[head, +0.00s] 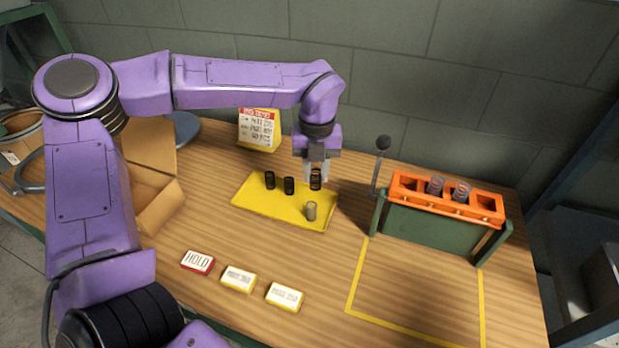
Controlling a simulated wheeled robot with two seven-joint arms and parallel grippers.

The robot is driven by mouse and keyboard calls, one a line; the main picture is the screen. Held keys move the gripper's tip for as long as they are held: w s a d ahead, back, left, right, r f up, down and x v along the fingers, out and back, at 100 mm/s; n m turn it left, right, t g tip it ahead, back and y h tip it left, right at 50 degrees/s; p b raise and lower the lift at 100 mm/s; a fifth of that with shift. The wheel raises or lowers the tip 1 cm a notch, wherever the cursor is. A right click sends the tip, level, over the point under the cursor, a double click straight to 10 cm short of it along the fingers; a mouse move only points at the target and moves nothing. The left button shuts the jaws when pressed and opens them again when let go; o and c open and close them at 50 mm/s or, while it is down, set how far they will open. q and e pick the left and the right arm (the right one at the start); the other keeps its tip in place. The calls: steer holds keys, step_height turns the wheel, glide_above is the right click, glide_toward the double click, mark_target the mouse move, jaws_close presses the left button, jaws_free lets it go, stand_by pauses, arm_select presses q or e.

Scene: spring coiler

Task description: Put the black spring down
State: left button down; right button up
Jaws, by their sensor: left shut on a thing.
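My left gripper (316,169) points down at the back right of the yellow tray (258,212) and is shut on a black spring (316,181). The spring is upright, at or just above the tray; I cannot tell whether it touches. Two other black springs stand on the tray, one at the left (269,180) and one in the middle (289,186). A grey spring (311,211) stands near the tray's front right. My right gripper is not in view.
An orange rack (411,192) on a green stand, with a lever (381,160), holds two grey springs (461,191). A HOLD block (198,262) and two yellow-edged label blocks lie in front. A calendar sign (258,129) stands behind. A yellow-taped area (420,295) at front right is clear.

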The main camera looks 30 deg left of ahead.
arm_select(q)
steer(key=w+a+f, duration=0.1)
steer(key=f, duration=0.1)
steer(key=w+a+f+p, duration=0.1)
steer(key=f, duration=0.2)
steer(key=w+a+f, duration=0.1)
steer(key=a+f, duration=0.1)
steer(key=f, duration=0.1)
steer(key=shift+w+f+p, duration=0.1)
steer(key=shift+f+p, duration=0.1)
steer(key=shift+p, duration=0.1)
steer(key=shift+w+f, duration=0.1)
steer(key=shift+f, duration=0.35)
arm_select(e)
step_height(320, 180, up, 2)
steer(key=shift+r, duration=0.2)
arm_select(q)
steer(key=shift+f, duration=0.15)
steer(key=c, duration=0.9)
jaws_free()
steer(key=shift+r, duration=0.45)
step_height(320, 180, up, 12)
steer(key=shift+f+b, duration=0.2)
steer(key=shift+b, duration=0.65)
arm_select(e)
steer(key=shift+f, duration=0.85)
